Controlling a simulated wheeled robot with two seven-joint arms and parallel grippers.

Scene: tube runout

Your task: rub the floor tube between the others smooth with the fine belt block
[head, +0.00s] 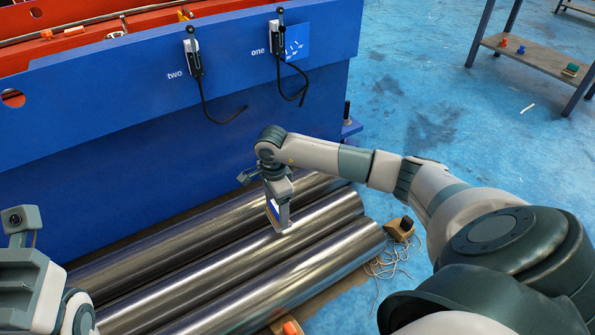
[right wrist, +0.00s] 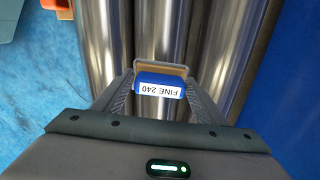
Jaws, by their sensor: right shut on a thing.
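Three shiny metal tubes lie side by side on the floor: a back tube (head: 190,237), a middle tube (head: 325,212) and a front tube (head: 335,253). My right gripper (head: 281,218) is shut on the fine belt block (right wrist: 159,82), a blue block with a tan belt edge and a white label reading "FINE 240". It is over the middle tube, which also shows in the right wrist view (right wrist: 160,30). The block's underside is hidden, so I cannot tell whether it touches the tube. My left wrist shows at the lower left; its fingers are out of frame.
A blue machine bed (head: 150,160) with handles marked "two" and "one" stands behind the tubes. A tan block with a dark top (head: 400,227) and loose cord lies by the right tube ends. An orange thing (head: 291,327) lies in front. A shelf table (head: 540,60) stands far right.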

